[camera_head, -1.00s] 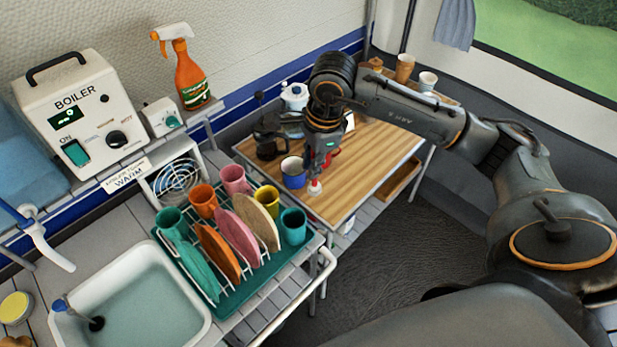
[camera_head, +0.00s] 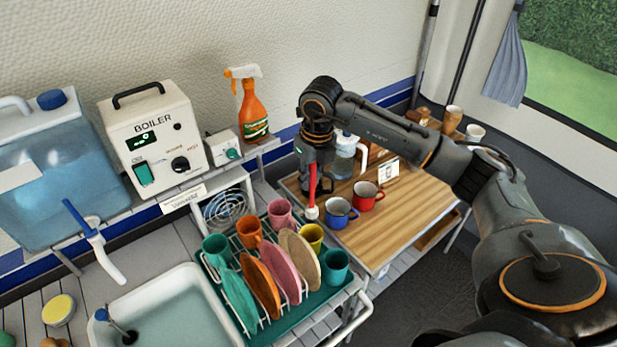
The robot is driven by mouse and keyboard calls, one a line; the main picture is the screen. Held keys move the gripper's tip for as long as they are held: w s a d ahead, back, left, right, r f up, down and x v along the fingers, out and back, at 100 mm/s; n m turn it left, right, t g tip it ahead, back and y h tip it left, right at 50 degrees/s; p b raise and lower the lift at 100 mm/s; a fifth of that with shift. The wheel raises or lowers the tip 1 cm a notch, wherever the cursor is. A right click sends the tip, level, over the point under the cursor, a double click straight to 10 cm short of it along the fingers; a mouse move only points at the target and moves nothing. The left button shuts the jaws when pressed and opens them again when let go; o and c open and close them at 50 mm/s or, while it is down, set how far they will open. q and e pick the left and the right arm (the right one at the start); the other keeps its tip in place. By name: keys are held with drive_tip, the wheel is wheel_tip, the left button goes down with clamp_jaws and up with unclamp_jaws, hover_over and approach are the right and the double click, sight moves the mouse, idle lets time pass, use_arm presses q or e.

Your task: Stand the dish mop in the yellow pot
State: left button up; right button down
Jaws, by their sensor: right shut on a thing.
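My right gripper (camera_head: 314,163) is shut on the red handle of the dish mop (camera_head: 312,186). The mop hangs roughly upright with its white head down, just left of the blue mug (camera_head: 338,214) in the picture. The top of the handle is hidden by the gripper. A yellow cup-shaped pot (camera_head: 312,234) stands at the back right of the dish rack, partly hidden by a tan plate. The mop head shows just above this pot in the picture; I cannot tell its height over it. My left gripper is not in view.
The dish rack (camera_head: 240,318) holds coloured plates and cups; a teal cup (camera_head: 335,264) stands close to the yellow pot. A red mug (camera_head: 366,195) and a glass jug (camera_head: 346,160) are on the wooden table (camera_head: 400,222). The sink (camera_head: 180,312) is left of the rack.

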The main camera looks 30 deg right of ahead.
sight(310, 211)
drive_tip(key=shift+f+b, duration=1.35)
drive_tip(key=shift+f, duration=1.3)
drive_tip(key=shift+f+b, duration=3)
drive_tip(key=shift+f, duration=0.55)
drive_tip(key=c, duration=1.2)
unclamp_jaws()
drive_tip(key=shift+r, duration=0.15)
drive_tip(key=r, duration=0.4)
drive_tip(key=s+r, duration=0.1)
drive_tip(key=r, duration=0.6)
drive_tip(key=shift+s+r, duration=0.3)
drive_tip(key=shift+s, duration=0.1)
